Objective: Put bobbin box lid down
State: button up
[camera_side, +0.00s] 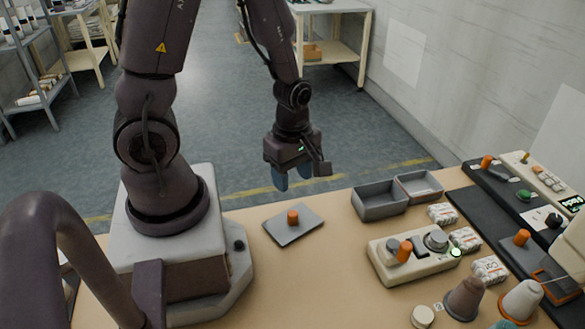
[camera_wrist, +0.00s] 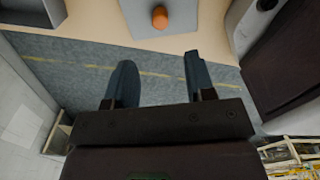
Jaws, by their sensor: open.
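The lid is a flat grey plate (camera_side: 285,234) with an orange knob (camera_side: 293,217) on top. It lies on the table in the side view, left of the boxes. In the wrist view the lid (camera_wrist: 182,20) shows at the top edge, partly cut off, ahead of the fingertips. My gripper (camera_side: 292,179) is open and empty. It hangs beyond the table's far edge, above the floor and apart from the lid. Its two blue fingers (camera_wrist: 160,62) also show in the wrist view. A grey open box (camera_side: 378,207) stands right of the lid, with no lid on it.
A second shallow open tray (camera_side: 419,193) adjoins the grey box. A beige device (camera_side: 405,273) with knobs and several wrapped rolls (camera_side: 466,239) sit to the right. The table around the lid (camera_side: 325,270) is clear.

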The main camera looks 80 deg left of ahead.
jog(key=s+d+r+m+t, duration=0.1)
jog(key=d+r+m+t, duration=0.1)
jog(key=r+m, duration=0.9)
jog(key=s+d+r+m+t, duration=0.1)
jog(key=d+r+m+t, duration=0.2)
jog(key=r+m, duration=0.8)
jog(key=shift+s+d+r+t, duration=0.2)
jog(key=shift+d+r+t, duration=0.1)
jog(key=shift+d+r, duration=0.2)
